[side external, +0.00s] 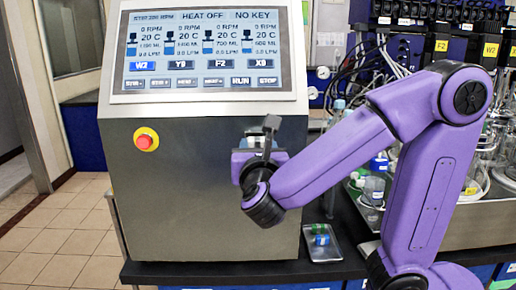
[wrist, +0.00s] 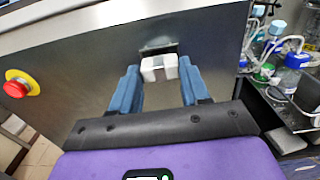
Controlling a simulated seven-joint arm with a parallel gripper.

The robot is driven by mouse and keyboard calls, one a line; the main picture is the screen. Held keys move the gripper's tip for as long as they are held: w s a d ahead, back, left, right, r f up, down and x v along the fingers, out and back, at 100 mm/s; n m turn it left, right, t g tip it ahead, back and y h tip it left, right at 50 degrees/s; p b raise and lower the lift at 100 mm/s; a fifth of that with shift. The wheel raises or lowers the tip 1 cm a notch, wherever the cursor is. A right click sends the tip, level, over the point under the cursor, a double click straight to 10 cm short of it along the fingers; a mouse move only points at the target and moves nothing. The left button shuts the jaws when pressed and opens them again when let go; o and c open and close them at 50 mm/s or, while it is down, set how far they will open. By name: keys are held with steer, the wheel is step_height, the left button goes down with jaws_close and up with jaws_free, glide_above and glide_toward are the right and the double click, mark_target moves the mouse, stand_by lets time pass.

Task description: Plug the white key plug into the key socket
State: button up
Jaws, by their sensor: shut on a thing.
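The white key plug (wrist: 159,67) is between the blue fingertips of my gripper (wrist: 158,84) in the wrist view. My gripper is shut on it. The key socket (wrist: 158,48) shows as a dark slot in the metal cabinet front, just beyond the plug's far edge. The plug lines up roughly with the slot; I cannot tell whether they touch. In the side view my gripper (side external: 264,143) is close to the cabinet front, and the plug and socket are hidden behind it. The screen (side external: 210,50) reads "NO KEY".
A red emergency button (side external: 146,140) on a yellow ring sits on the cabinet front at left. A small tray (side external: 322,246) with coloured items lies on the dark bench below. Bottles (wrist: 290,70) and tubing crowd the right side. The cabinet front between button and socket is clear.

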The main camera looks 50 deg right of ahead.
steer(key=shift+x, duration=0.8)
stand_by(0.5)
steer(key=o, duration=1.1)
steer(key=shift+c, duration=0.2)
steer(key=o, duration=0.5)
steer(key=shift+o, duration=0.2)
steer(key=v, duration=1.7)
steer(key=w+d+f+m+g+y, duration=0.1)
steer(key=d+f+m+g+y, duration=0.6)
steer(key=d+f, duration=0.55)
steer(key=s+d+f+m+g+y, duration=0.1)
steer(key=s+f+m+g+y, duration=0.1)
steer(key=s, duration=0.4)
steer(key=s+d+f+m+g+y, duration=0.2)
steer(key=s+f+m+g+y, duration=0.1)
steer(key=s+m+y, duration=0.1)
steer(key=shift+s+f+m+g, duration=0.35)
steer(key=shift+s+m, duration=0.35)
steer(key=shift+s, duration=0.5)
